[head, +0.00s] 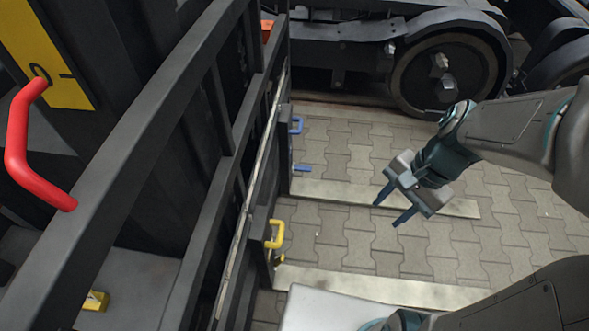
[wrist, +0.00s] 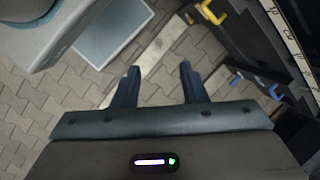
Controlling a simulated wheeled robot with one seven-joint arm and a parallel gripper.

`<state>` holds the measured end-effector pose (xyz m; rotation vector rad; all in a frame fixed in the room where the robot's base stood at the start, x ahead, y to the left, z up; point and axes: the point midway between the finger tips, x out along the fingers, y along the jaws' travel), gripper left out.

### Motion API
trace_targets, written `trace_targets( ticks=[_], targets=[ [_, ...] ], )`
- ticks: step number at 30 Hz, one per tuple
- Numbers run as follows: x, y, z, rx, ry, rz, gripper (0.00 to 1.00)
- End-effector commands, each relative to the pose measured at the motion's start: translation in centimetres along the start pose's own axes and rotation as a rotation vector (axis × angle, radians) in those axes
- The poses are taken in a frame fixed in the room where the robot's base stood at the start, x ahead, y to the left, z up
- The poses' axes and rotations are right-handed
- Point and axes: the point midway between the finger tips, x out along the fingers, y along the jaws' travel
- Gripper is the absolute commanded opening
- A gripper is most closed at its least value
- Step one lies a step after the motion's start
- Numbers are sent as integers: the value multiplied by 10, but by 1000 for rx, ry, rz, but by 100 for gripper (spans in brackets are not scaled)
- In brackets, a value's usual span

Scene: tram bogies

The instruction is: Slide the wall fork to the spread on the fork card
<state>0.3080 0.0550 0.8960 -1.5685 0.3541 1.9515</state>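Two long pale forks lie low over the paving, an upper one (head: 340,194) and a lower one (head: 390,289). The upper fork's heel at the black carriage has blue handles (head: 296,125). The lower fork's heel has a yellow handle (head: 276,234). Both colours show in the wrist view, yellow (wrist: 212,12) and blue (wrist: 236,80). I cannot tell which is the wall fork. A marked strip (wrist: 290,44) runs along the carriage in the wrist view. I cannot identify the fork card. My gripper (head: 393,206) is open and empty, right of both handles and apart from them.
A black mast frame (head: 150,130) fills the left, with a red handle (head: 18,145) and a yellow plate (head: 50,55) marked 0. A bogie wheel (head: 448,75) stands at the back right. Paving (head: 350,145) between the forks is clear.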

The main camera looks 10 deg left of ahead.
Motion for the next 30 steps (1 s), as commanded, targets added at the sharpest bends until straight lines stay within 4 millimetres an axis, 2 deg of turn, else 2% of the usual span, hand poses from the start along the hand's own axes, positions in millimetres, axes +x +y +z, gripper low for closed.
trace_targets(
  ticks=[1,11,21,24,27,30],
  targets=[
    [33,-2,-7,104,-73,-4,39],
    [160,-42,-24,836,-531,26,39],
    [293,-76,-62,1591,-975,208,39],
    [326,-82,-74,1775,-1081,273,39],
    [352,-85,-84,1916,-1164,328,39],
    [368,-87,-90,2007,-1216,366,39]
  ],
)
